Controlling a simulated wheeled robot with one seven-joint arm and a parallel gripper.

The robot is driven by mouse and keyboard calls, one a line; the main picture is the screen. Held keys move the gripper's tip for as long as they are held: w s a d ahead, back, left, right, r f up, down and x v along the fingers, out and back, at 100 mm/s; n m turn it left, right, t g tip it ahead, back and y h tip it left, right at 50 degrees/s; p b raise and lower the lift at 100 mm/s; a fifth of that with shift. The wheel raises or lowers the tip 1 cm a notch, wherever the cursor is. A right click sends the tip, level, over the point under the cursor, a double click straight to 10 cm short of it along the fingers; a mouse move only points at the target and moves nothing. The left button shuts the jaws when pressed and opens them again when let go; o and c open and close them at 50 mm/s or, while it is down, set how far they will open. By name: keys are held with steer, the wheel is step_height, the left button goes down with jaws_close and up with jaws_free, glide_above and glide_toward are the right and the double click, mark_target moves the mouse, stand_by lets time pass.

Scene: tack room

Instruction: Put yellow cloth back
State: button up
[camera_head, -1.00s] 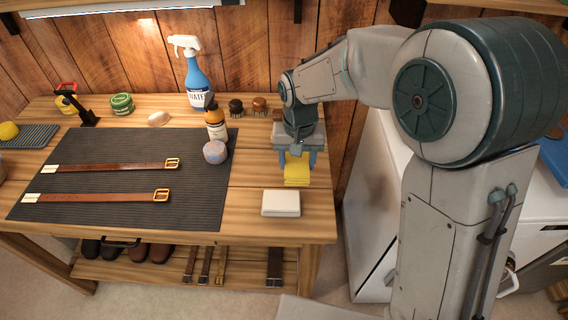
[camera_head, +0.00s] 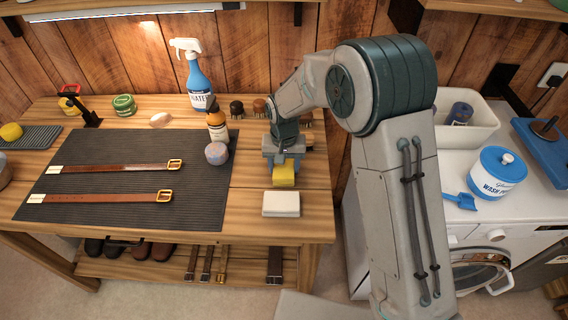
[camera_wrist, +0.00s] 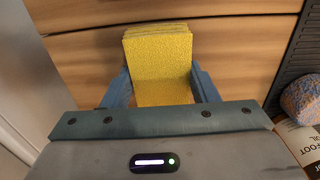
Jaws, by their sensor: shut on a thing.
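The yellow cloth (camera_head: 284,175) is a small folded stack, held between the fingers of my gripper (camera_head: 283,168) over the right part of the wooden workbench. In the wrist view the cloth (camera_wrist: 158,62) stands between the two blue fingers, with bench wood behind it. My gripper is shut on it. I cannot tell whether the cloth touches the bench top. A folded white cloth (camera_head: 281,204) lies on the bench just in front of the yellow one, toward the front edge.
A dark ribbed mat (camera_head: 120,183) with two brown straps lies left of my gripper. A round sponge (camera_head: 216,153) and an amber bottle (camera_head: 217,125) stand at its right edge. Brushes (camera_head: 259,107) stand behind. A washing machine with a wash-powder tub (camera_head: 497,177) is at the right.

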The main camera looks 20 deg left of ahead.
mark_target(285, 167)
steer(key=shift+f, duration=0.1)
steer(key=o, duration=0.7)
steer(key=shift+f, duration=0.1)
steer(key=o, duration=0.4)
steer(key=shift+r, duration=0.2)
step_height(285, 167, up, 12)
steer(key=shift+d+r+b, duration=0.1)
steer(key=shift+b, duration=0.4)
steer(key=s+d+r, duration=0.2)
steer(key=d+r, duration=0.3)
steer(key=d, duration=0.5)
steer(key=s+d+m+t, duration=0.1)
steer(key=s+d, duration=0.5)
steer(key=s+d+t, duration=0.1)
steer(key=s+d, duration=0.4)
steer(key=d, duration=0.2)
steer(key=s+d+r+m+t, duration=0.1)
steer(key=s+d, duration=0.5)
steer(key=shift+s+d+m, duration=0.3)
